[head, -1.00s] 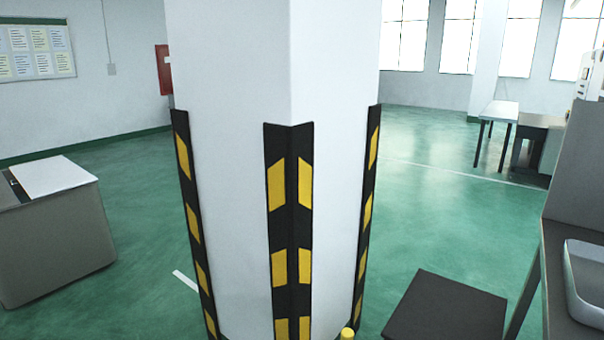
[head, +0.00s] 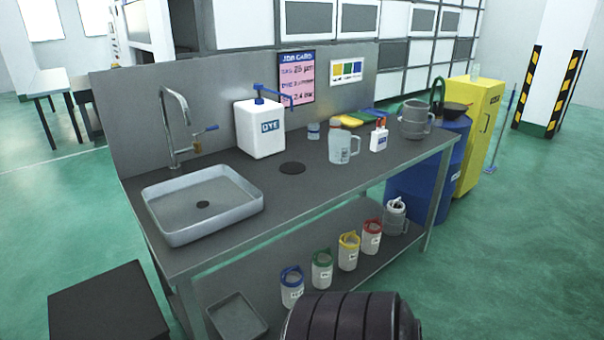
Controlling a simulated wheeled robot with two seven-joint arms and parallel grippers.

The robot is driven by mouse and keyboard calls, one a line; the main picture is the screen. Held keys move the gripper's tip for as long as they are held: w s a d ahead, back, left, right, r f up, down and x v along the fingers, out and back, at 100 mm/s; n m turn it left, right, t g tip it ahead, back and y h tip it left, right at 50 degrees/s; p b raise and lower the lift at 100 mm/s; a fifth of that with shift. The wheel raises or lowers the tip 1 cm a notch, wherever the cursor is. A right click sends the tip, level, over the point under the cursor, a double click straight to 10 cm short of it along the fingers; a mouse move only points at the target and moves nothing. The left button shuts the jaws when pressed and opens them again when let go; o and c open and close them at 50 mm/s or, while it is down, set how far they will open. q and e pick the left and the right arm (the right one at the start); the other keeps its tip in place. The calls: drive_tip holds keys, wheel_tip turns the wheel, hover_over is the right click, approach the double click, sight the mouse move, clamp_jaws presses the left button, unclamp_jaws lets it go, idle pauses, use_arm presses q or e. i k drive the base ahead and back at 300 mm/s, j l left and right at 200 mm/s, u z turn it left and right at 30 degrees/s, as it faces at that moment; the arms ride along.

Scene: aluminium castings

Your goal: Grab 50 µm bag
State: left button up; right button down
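On the lower shelf of the workbench stand white filter bags with coloured rings: a blue-ringed bag (head: 291,288), a green-ringed bag (head: 321,270), a yellow-ringed bag (head: 348,252) and a red-ringed bag (head: 371,238). Their labels are too small to read, so I cannot tell which is 50 µm. A pink job card (head: 296,80) on the back panel appears to read 25 µm. Beside it hangs a white card (head: 346,71) with blue, yellow and green patches, its text unreadable. Neither gripper shows in the view.
A black box (head: 106,305) stands front left. A dark ribbed shape (head: 345,318) covers the bottom middle.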

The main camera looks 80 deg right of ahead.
sight(350, 243)
drive_tip(key=k+l+z, duration=0.1)
drive_tip(key=z, duration=2.6)
drive_tip(key=l+u, duration=0.2)
drive_tip(key=u, duration=0.45)
drive_tip(key=i+l+u, duration=0.4)
drive_tip(key=l+u, duration=0.15)
drive_tip(key=i+l+u, duration=0.1)
drive_tip(key=l+u, duration=0.2)
drive_tip(key=i+l+u, duration=0.1)
drive_tip(key=l+u, duration=0.15)
drive_tip(key=l, duration=0.25)
